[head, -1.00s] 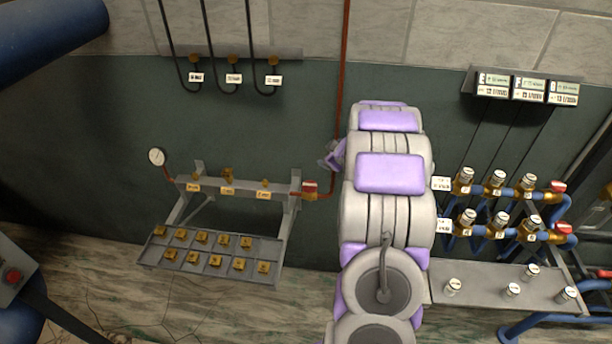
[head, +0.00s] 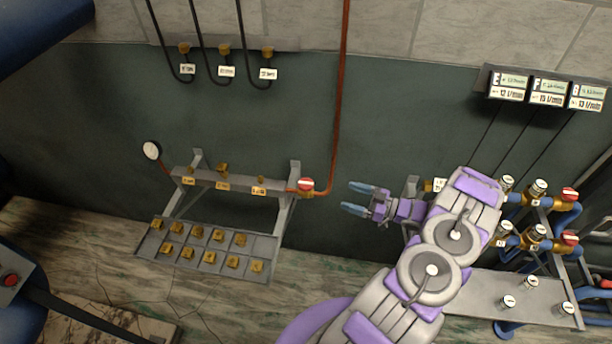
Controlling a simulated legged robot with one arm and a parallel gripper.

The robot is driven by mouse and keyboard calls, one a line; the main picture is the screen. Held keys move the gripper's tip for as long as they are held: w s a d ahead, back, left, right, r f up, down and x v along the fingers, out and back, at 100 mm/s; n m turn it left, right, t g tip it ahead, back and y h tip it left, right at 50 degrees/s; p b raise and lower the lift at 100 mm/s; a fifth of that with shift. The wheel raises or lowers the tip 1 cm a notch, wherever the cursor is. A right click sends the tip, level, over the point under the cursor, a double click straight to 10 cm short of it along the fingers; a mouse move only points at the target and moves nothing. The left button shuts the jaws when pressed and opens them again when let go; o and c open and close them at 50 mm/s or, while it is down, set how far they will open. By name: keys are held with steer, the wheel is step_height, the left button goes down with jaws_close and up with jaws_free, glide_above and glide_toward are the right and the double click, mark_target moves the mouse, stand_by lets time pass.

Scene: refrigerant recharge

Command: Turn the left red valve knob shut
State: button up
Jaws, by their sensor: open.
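The left red valve knob (head: 306,184) sits at the right end of the left rack's pipe, where a red pipe rises up the wall. It has a white band across its face, and its whole face shows. My gripper (head: 353,198) is open and empty, with its two blue-tipped fingers pointing left. It is to the right of the knob, a short way apart from it and slightly lower in the picture. My arm comes from the bottom and bends left at the wrist.
A tray (head: 155,254) with several brass fittings is under the left rack's pipe (head: 215,185), with a gauge (head: 151,150) at its left. At the right, blue pipes and valves with red knobs (head: 570,194) stand close to my arm. The wall between knob and gripper is clear.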

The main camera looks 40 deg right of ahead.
glide_toward(300, 182)
steer(key=w, duration=0.3)
steer(key=w+a+f, duration=0.1)
steer(key=shift+w+b, duration=0.2)
steer(key=shift+b, duration=0.15)
steer(key=w+a, duration=0.4)
steer(key=shift+a+r, duration=0.1)
steer(key=shift+r, duration=0.05)
steer(key=shift+w+d, duration=0.15)
steer(key=shift+d, duration=0.6)
steer(key=shift+c, duration=0.9)
steer(key=shift+a, duration=0.55)
steer(key=c, duration=0.5)
steer(key=shift+d, duration=0.15)
steer(key=shift+c, duration=1.4)
